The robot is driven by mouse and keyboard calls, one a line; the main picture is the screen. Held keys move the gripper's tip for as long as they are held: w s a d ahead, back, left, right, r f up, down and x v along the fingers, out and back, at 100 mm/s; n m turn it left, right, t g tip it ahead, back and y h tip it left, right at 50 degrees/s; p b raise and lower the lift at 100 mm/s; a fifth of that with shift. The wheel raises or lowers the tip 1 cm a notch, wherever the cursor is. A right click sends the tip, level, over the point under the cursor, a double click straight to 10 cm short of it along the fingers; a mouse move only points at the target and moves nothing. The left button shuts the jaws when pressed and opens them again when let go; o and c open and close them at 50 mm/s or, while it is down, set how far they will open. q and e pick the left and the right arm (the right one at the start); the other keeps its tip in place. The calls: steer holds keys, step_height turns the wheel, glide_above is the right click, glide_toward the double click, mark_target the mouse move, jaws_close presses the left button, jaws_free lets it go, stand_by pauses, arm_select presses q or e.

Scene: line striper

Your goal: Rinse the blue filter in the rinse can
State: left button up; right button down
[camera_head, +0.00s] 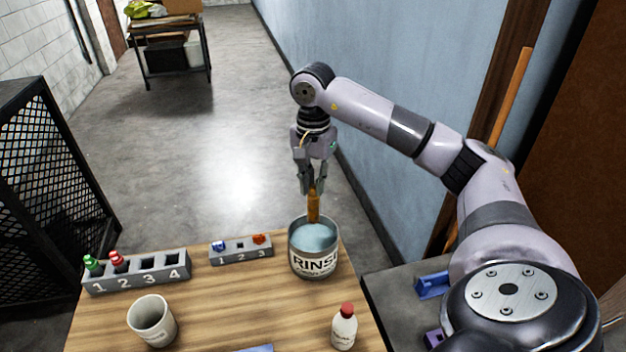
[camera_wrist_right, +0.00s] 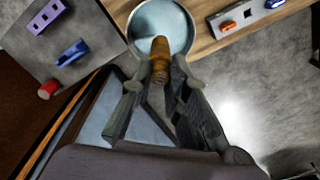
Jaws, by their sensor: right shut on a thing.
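The rinse can (camera_head: 314,264), labelled "RINSE" and holding pale blue liquid, stands at the table's far right corner. It also shows in the wrist view (camera_wrist_right: 188,40). My right gripper (camera_head: 312,186) is above the can, shut on a brown-orange cylindrical piece (camera_head: 313,208). The piece points down into the can's opening; in the wrist view (camera_wrist_right: 160,58) it looks like a ringed handle. I cannot tell whether its lower end touches the liquid. A small blue piece (camera_head: 218,246), perhaps the blue filter, sits in slot 1 of the three-slot rack (camera_head: 240,256). My left gripper is not in view.
An orange piece (camera_head: 259,239) sits in slot 3. A four-slot rack (camera_head: 137,282) holds green and red-topped pieces in slots 1 and 2. A cup (camera_head: 152,322) and a red-capped bottle (camera_head: 344,328) stand nearer. A side table (camera_head: 392,284) at right holds a blue holder (camera_head: 432,286).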

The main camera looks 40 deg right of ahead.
steer(key=shift+f+b, duration=0.3)
steer(key=shift+f, duration=0.35)
steer(key=b, duration=0.3)
glide_above(314, 222)
steer(key=w, duration=0.1)
steer(key=f, duration=0.4)
steer(key=shift+d+f, duration=0.15)
steer(key=shift+d, duration=0.25)
steer(key=shift+f+b, duration=2.55)
steer(key=shift+f, duration=0.95)
steer(key=shift+d, duration=0.1)
